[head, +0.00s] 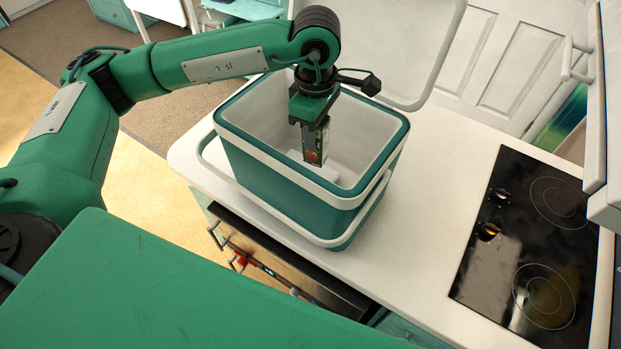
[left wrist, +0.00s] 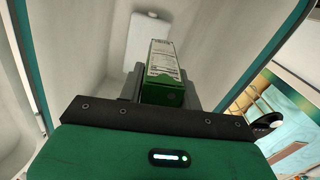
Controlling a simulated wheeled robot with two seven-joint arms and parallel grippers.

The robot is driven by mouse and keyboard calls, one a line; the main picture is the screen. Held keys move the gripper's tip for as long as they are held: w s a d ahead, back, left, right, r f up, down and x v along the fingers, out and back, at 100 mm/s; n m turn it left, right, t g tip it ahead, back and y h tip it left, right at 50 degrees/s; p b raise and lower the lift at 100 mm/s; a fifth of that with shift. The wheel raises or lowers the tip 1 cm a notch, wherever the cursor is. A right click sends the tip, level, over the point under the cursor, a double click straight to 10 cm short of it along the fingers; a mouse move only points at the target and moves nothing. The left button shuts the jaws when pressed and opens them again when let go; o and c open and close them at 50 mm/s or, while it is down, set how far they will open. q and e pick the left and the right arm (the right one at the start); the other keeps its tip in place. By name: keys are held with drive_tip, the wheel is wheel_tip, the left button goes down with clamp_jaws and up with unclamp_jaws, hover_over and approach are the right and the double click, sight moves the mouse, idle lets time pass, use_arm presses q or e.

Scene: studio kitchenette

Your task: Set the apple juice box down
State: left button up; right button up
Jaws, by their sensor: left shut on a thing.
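The apple juice box (head: 315,143) is a small green carton with a red picture on its side. My left gripper (head: 313,120) points down and is shut on it, holding it upright inside the open cooler (head: 290,203), which is teal and white. In the left wrist view the juice box (left wrist: 165,75) sits between the fingers of my left gripper (left wrist: 163,85). The head view does not show clearly whether its lower end touches the cooler floor. My right gripper is not in view.
A white block (head: 318,171) lies on the cooler floor near the juice box. The cooler's lid (head: 408,50) stands open behind it. The cooler rests on a white counter (head: 437,160), with a black cooktop (head: 530,240) to the right.

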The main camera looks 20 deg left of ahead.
sight(325, 122)
use_arm(q)
drive_tip(key=r+n, duration=0.1)
drive_tip(key=n, duration=0.1)
drive_tip(key=d+r+n+p, duration=0.1)
drive_tip(key=n, duration=0.2)
drive_tip(key=d+r+n, duration=0.1)
drive_tip(key=r+n, duration=0.1)
drive_tip(key=n, duration=0.1)
drive_tip(key=shift+s+p, duration=0.2)
drive_tip(key=shift+p, duration=0.15)
drive_tip(key=s+d+r+n+p, duration=0.15)
drive_tip(key=r+n, duration=0.35)
drive_tip(key=n, duration=0.6)
drive_tip(key=d+r+n+p, duration=0.3)
drive_tip(key=r+n, duration=0.2)
drive_tip(key=n, duration=0.5)
drive_tip(key=shift+n, duration=0.3)
drive_tip(key=f+p, duration=0.4)
drive_tip(key=f, duration=0.9)
drive_tip(key=f+p, duration=0.4)
drive_tip(key=f, duration=1)
drive_tip(key=shift+s+a, duration=0.1)
drive_tip(key=shift+a, duration=0.1)
drive_tip(key=shift+f, duration=0.25)
